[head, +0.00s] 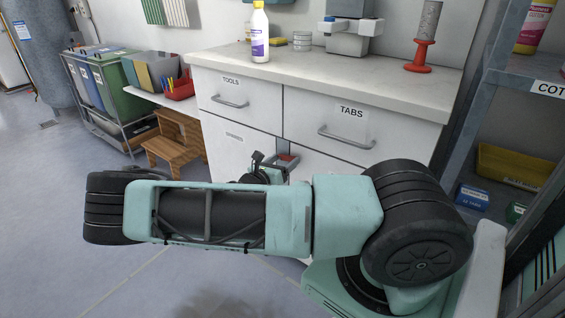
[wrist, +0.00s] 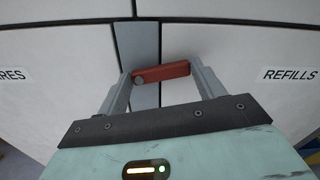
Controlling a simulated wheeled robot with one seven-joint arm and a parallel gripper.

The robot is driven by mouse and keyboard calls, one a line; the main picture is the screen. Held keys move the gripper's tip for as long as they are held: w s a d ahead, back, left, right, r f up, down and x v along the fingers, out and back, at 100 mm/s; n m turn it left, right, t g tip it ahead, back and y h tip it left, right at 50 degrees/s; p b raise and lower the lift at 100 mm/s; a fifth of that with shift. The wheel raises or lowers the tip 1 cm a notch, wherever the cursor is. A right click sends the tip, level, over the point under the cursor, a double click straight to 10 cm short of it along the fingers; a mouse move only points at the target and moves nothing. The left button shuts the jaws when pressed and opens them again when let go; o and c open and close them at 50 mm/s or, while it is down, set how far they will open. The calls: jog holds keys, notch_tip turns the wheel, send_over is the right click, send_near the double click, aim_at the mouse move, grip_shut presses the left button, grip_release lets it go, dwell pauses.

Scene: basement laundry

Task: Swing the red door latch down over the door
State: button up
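The red door latch (wrist: 165,72) is a short bar on the cabinet front, lying nearly level with its right end slightly higher. A round pivot shows at its left end, by the grey upright strip (wrist: 146,48) between the doors. In the head view a small part of the red latch (head: 287,157) shows beyond my arm. My gripper (wrist: 162,72) is open, one finger near each end of the latch; I cannot tell whether either touches it. In the head view my gripper (head: 268,163) is mostly hidden by my arm. The right door (wrist: 250,60) is labelled REFILLS.
A left door (wrist: 60,75) ends in "RES" on its label. Drawers marked TOOLS (head: 235,98) and TABS (head: 345,125) with protruding handles sit above. A shelf unit (head: 500,75) stands close on the right. A wooden stool (head: 175,145) is at left; floor there is open.

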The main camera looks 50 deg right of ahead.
jog(key=shift+c, duration=1.3)
jog(key=shift+r+m+p, duration=0.1)
jog(key=shift+m+p, duration=0.5)
jog(key=shift+p, duration=0.3)
jog(key=shift+s+f+m+p, duration=0.1)
jog(key=shift+f+m+p, duration=0.35)
jog(key=shift+m, duration=0.45)
jog(key=o, duration=1)
jog(key=a, duration=0.5)
jog(key=s+a, duration=0.1)
jog(key=a, duration=0.5)
jog(key=a+p, duration=0.1)
jog(key=a, duration=0.5)
jog(key=shift+s+a, duration=0.15)
jog(key=shift+a, duration=0.1)
jog(key=shift+s, duration=0.1)
